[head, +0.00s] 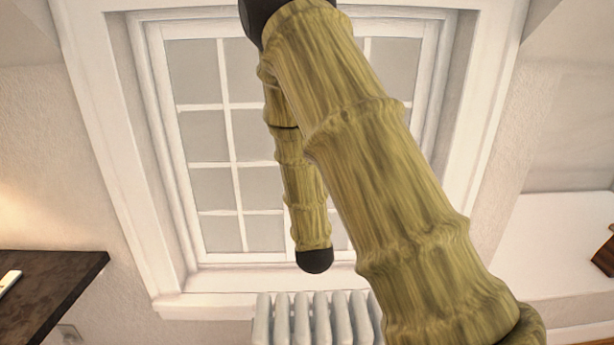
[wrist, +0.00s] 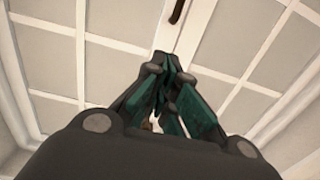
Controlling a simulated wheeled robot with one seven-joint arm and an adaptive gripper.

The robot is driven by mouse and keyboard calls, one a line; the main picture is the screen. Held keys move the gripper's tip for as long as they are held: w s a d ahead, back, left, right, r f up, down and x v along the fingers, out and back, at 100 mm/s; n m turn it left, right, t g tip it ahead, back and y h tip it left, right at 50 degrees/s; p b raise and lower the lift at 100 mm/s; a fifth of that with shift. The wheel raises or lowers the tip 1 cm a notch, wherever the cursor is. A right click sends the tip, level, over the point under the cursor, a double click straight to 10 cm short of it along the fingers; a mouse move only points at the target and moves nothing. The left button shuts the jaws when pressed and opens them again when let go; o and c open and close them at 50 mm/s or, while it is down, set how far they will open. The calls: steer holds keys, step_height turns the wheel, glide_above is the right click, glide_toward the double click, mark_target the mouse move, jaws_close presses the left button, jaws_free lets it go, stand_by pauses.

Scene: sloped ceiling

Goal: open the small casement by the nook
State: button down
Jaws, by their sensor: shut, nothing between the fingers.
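The white casement window (head: 225,112) with several grey panes fills the middle of the head view, and my arm covers much of its centre and right. The window also shows in the wrist view (wrist: 80,70), where its two glazed sides meet at a white middle post and appear shut. A dark brown handle (wrist: 177,11) stands on that post at the top edge of the wrist view. My gripper (wrist: 165,66) is shut and empty, its fingertips just below the handle in the picture. I cannot tell the gap in depth. My gripper does not show in the head view.
A white radiator (head: 315,318) stands below the window sill (head: 215,303). A dark tabletop (head: 45,285) juts in at the lower left. A white ledge (head: 570,235) is at the right, with a dark brown object (head: 604,252) at its edge.

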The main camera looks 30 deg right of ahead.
steer(key=r+p+x, duration=0.2)
steer(key=p+x, duration=0.3)
steer(key=x, duration=0.9)
steer(key=shift+d+h, duration=0.3)
steer(key=shift+d, duration=0.05)
steer(key=shift+w+d, duration=0.1)
steer(key=shift+w, duration=0.05)
